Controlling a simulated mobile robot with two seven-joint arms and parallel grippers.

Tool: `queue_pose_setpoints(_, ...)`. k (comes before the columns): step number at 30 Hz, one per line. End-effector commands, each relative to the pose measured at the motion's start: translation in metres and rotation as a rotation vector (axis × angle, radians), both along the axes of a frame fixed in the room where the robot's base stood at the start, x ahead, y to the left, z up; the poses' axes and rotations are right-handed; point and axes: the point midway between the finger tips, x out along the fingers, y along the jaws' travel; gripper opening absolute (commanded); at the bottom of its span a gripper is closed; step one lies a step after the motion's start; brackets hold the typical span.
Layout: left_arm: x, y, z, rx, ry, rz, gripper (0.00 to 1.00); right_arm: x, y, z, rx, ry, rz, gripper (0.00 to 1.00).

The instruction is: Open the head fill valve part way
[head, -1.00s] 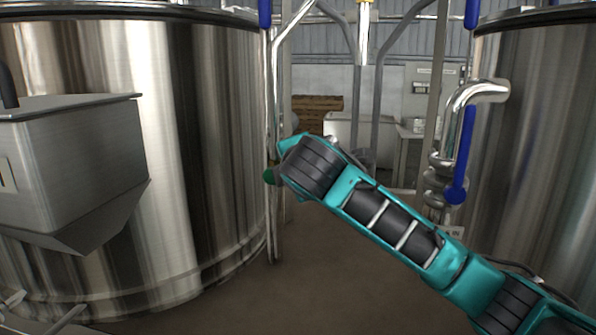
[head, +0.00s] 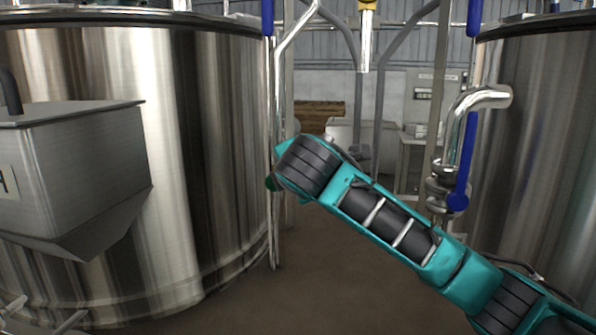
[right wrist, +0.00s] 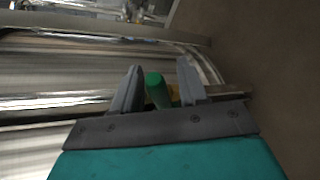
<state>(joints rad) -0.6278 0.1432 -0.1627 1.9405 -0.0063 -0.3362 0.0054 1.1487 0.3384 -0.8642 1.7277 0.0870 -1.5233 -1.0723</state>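A green handle (right wrist: 155,90) shows between the two fingers of my right gripper (right wrist: 157,85) in the right wrist view. The fingers are apart, with the green handle in the gap; I cannot tell whether either finger touches it. A small yellow part sits just behind it. In the head view only a bit of green (head: 270,183) shows past the end of my right arm, beside the upright pipe at the left tank; the right gripper itself is hidden there. No label tells me which valve this is. My left gripper is not in view.
A large steel tank (head: 90,60) with a steel hopper box (head: 60,165) stands at left. Another tank (head: 545,160) stands at right, beside a bent pipe (head: 475,100) with a blue lever (head: 463,160). The brown floor (head: 250,300) between them is clear.

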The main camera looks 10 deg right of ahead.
Motion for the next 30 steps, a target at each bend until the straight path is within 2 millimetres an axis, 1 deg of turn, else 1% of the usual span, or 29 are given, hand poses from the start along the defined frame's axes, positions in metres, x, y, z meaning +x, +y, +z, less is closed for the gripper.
queue_pose_setpoints(7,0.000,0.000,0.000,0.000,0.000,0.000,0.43,-0.002,0.000,0.001,0.000,0.000,0.001,0.42)
queue_pose_setpoints(11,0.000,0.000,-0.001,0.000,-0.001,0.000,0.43,-0.012,0.002,0.005,0.001,-0.003,0.002,0.42)
queue_pose_setpoints(14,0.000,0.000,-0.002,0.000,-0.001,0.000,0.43,-0.028,0.004,0.011,0.001,-0.003,0.002,0.42)
queue_pose_setpoints(21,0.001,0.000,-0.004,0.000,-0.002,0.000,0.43,-0.079,0.012,0.030,0.002,-0.005,0.005,0.42)
queue_pose_setpoints(24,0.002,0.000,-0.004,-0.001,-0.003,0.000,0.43,-0.096,0.014,0.036,0.001,-0.003,0.005,0.42)
queue_pose_setpoints(27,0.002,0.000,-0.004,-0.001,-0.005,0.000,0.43,-0.109,0.015,0.041,0.001,-0.003,0.002,0.42)
queue_pose_setpoints(30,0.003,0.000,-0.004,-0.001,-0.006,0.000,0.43,-0.116,0.016,0.044,0.000,-0.002,0.001,0.42)
